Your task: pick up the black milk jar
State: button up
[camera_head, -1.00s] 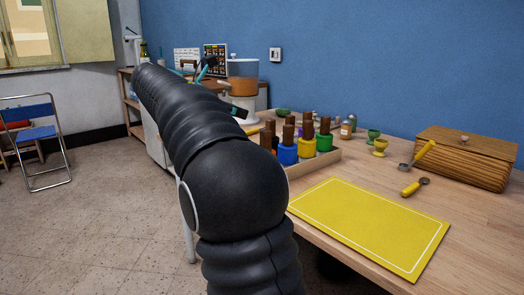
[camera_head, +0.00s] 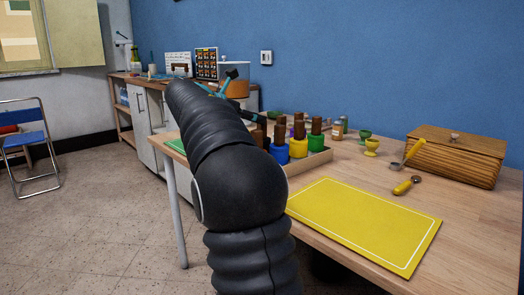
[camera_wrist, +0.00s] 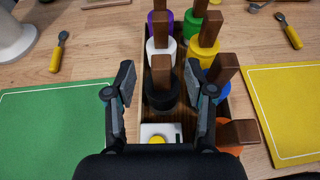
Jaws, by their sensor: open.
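The black milk jar (camera_wrist: 161,98), a dark round body with a brown wooden block on top, stands in a wooden tray (camera_wrist: 146,115) in the wrist view. My gripper (camera_wrist: 166,88) is open, with one finger on each side of the jar in the picture. I see no contact, and the height gap is hard to judge. White (camera_wrist: 160,52), blue (camera_wrist: 221,84) and orange (camera_wrist: 234,148) jars stand close by. In the head view my arm hides part of the tray, and I cannot make out the black jar there.
Yellow (camera_wrist: 205,48), green (camera_wrist: 193,20) and purple (camera_wrist: 152,22) jars fill the tray's far part. A small white device with a yellow button (camera_wrist: 158,138) sits at its near end. A green mat (camera_wrist: 55,125) lies left, a yellow mat (camera_wrist: 290,110) right.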

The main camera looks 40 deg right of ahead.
jog(key=x, duration=0.4)
jog(key=shift+f, duration=0.1)
jog(key=shift+a, duration=0.1)
grip_shut()
